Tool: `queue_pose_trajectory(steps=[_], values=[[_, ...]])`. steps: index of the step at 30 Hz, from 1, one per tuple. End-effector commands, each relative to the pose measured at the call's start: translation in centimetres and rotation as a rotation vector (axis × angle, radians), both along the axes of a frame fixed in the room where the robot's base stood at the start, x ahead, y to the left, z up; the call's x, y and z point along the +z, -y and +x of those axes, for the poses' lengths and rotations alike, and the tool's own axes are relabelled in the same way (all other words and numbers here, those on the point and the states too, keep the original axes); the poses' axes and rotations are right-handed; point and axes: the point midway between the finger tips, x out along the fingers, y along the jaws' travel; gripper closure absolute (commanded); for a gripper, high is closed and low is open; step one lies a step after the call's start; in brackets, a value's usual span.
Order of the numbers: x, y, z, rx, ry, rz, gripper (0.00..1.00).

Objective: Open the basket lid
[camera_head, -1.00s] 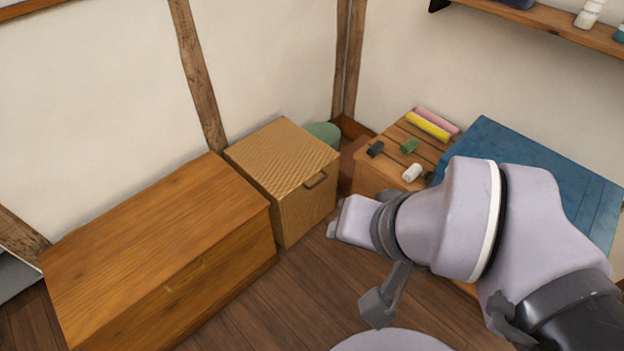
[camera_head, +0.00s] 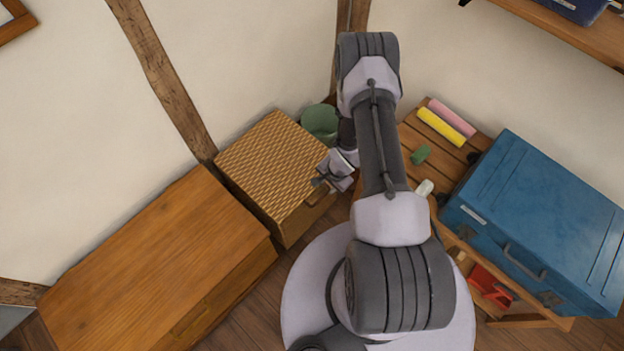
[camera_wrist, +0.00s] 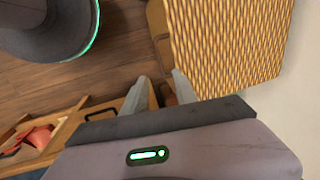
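The woven tan basket (camera_head: 268,160) stands by the wall with its lid down flat. Its brown handle (camera_head: 320,190) is at the front edge, partly hidden by my gripper. My gripper (camera_head: 322,181) is at the basket's front right side, close to the handle; I cannot tell whether it touches. In the wrist view the basket's woven surface (camera_wrist: 230,40) fills the upper right. There, my gripper's two grey fingers (camera_wrist: 160,86) are apart, beside the basket's edge, with nothing clearly held between them.
A long wooden chest (camera_head: 150,260) adjoins the basket on the left. A green round container (camera_head: 320,122) stands behind it. A slatted wooden table (camera_head: 420,135) on the right bears a blue case (camera_head: 545,215), yellow and pink rolls (camera_head: 445,122) and small items.

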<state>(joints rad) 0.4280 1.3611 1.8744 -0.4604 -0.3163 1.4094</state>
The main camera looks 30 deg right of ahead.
Motion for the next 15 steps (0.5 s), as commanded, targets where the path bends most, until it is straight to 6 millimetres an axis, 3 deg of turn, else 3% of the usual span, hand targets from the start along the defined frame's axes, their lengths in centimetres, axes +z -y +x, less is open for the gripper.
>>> queue_pose_trajectory(steps=[9, 15], values=[[-9.5, -0.7, 1.5, 0.004, -0.002, -0.001, 0.66], [-14.3, -1.0, 2.5, 0.002, -0.001, -0.002, 0.66]])
